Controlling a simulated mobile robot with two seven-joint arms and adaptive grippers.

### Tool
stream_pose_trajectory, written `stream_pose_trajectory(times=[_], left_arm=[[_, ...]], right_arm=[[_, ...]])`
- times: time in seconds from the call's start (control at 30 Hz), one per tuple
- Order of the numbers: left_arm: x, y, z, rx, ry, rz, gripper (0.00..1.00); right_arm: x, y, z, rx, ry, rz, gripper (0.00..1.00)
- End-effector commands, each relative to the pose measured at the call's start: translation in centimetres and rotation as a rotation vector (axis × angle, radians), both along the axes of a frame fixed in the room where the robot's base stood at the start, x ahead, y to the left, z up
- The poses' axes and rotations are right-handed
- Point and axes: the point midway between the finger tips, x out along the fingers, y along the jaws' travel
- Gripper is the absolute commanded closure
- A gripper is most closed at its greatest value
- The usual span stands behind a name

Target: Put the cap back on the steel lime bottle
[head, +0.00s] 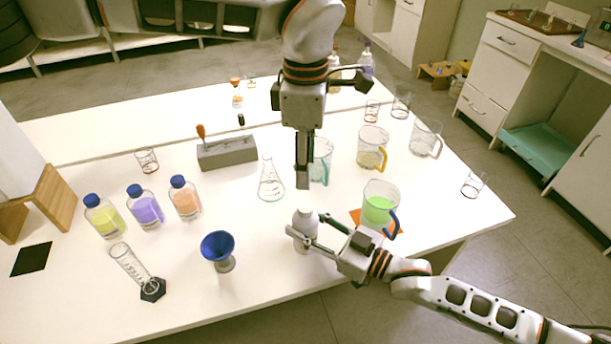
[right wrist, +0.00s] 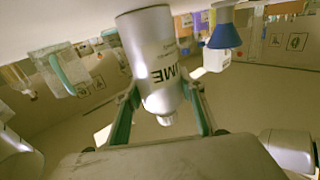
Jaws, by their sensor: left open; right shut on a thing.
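The steel lime bottle (head: 304,232) stands upright near the front edge of the table. My right gripper (head: 318,232) is shut around its body from the right. In the right wrist view the bottle (right wrist: 152,50) appears upside down between the fingers of my right gripper (right wrist: 160,110), with part of its label readable and a narrow pale neck. I cannot tell a cap on that neck. My left gripper (head: 303,178) is open, points down and hangs above and behind the bottle. I cannot make out anything between its fingers. A small dark piece (head: 241,120) lies at the back, too small to identify.
A beaker of green liquid (head: 378,208) stands right of the bottle, close to my right arm. A conical flask (head: 270,182) and a blue funnel (head: 218,246) are to the left. Several blue-capped bottles (head: 145,209) stand farther left. Glass beakers (head: 372,150) stand behind.

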Motion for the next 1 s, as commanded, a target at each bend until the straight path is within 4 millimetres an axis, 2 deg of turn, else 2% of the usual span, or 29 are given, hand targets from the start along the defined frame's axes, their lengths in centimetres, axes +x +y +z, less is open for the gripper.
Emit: stream_pose_trajectory(times=[0.37, 0.4, 0.43, 0.8, 1.0], left_arm=[[0.0, 0.0, 0.6, 0.0, -0.001, 0.0, 0.57], [0.0, 0.0, 0.5, 0.0, -0.001, 0.0, 0.57], [0.0, 0.0, 0.5, 0.0, -0.001, 0.0, 0.57], [0.0, 0.0, 0.5, 0.0, -0.001, 0.0, 0.57], [0.0, 0.0, 0.5, 0.0, -0.001, 0.0, 0.57]], right_arm=[[0.0, 0.0, 0.1, 0.001, -0.001, 0.0, 1.0], [0.0, 0.0, 0.0, 0.001, -0.001, 0.0, 0.51], [0.0, 0.0, 0.0, 0.001, -0.001, 0.0, 0.43], [-0.1, -0.1, 0.0, 0.0, 0.0, 0.0, 0.41], [-1.2, -1.9, -0.1, -0.002, 0.001, -0.001, 0.41]])
